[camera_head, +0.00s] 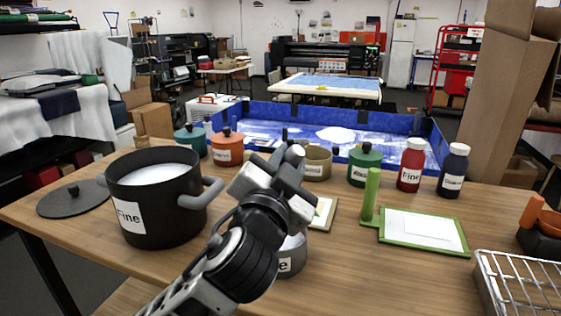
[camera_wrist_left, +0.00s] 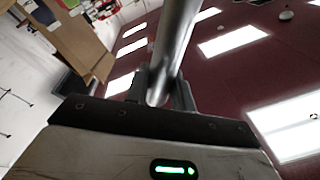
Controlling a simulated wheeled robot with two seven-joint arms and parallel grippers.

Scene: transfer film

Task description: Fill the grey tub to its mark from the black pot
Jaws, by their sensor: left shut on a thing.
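The black pot (camera_head: 158,225) stands on the left of the table, nearly full of white material, with a label reading "Fine". The grey tub (camera_head: 293,262) stands at the front middle. My left arm hides most of it, including its inside and mark; only part of a label ending in "e" shows. My left gripper (camera_head: 288,178) is above and behind the tub. In the left wrist view it is shut on a shiny metal handle (camera_wrist_left: 176,45); the handle's far end is out of view. My right gripper is not in view.
A dark lid (camera_head: 73,199) lies left of the pot. Behind stand an orange pot (camera_head: 227,150), green pots, a red bottle (camera_head: 411,165) and a dark blue bottle (camera_head: 453,172). A green-framed board (camera_head: 424,232) and wire rack (camera_head: 520,285) are to the right.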

